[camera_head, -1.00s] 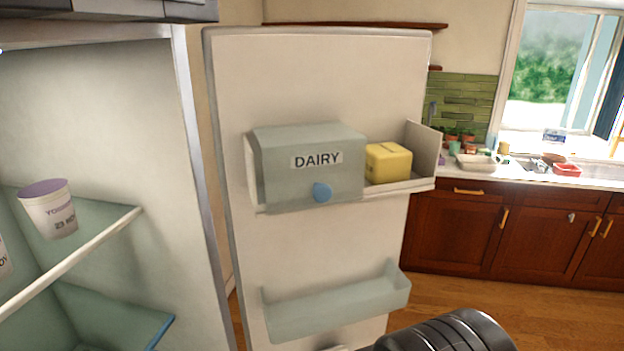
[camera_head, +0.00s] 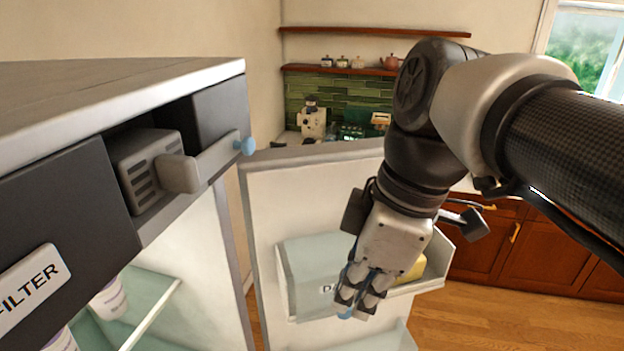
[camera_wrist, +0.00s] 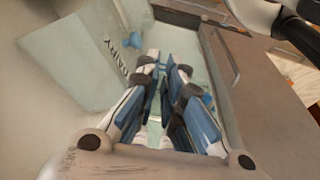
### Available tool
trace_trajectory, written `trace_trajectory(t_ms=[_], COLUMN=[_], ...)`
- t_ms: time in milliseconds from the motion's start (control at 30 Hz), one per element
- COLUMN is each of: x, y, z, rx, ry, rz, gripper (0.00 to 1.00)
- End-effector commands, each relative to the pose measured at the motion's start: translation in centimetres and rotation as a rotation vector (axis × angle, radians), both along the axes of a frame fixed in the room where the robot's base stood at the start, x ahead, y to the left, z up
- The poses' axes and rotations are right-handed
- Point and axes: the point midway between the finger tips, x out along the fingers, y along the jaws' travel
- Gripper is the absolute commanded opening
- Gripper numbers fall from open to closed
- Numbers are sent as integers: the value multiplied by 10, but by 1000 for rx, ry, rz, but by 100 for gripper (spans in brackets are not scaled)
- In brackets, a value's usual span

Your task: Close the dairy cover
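The pale green dairy cover (camera_head: 308,262) is on the fridge door's upper shelf, over the shelf's left part. Its label is partly hidden behind my gripper. A yellow block (camera_head: 412,270) shows to its right, partly hidden by my gripper. My gripper (camera_head: 358,303) points down in front of the cover, its fingertips close to the light blue knob (camera_head: 345,315). In the wrist view, the cover (camera_wrist: 75,62) lies left of the fingers. A gap shows between the fingertips (camera_wrist: 166,70), so they look parted. I cannot tell whether they touch the knob.
The open fridge door (camera_head: 268,205) carries the shelf. At left, a dark fridge panel has a grey vented unit (camera_head: 145,165) and a slider with a blue tip (camera_head: 245,147). Wooden cabinets (camera_head: 560,260) stand at right, with bare floor (camera_head: 500,310) in front.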

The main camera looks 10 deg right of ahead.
Motion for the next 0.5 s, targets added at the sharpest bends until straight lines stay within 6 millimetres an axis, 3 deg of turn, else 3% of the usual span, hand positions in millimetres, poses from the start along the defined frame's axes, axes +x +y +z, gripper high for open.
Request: trace_trajectory(t_ms=[233,367,500], x=[21,25,24], y=[23,28,31], z=[44,55,53], rx=[85,118,129], ry=[28,20,16], rz=[568,725,774], gripper=[0,0,0])
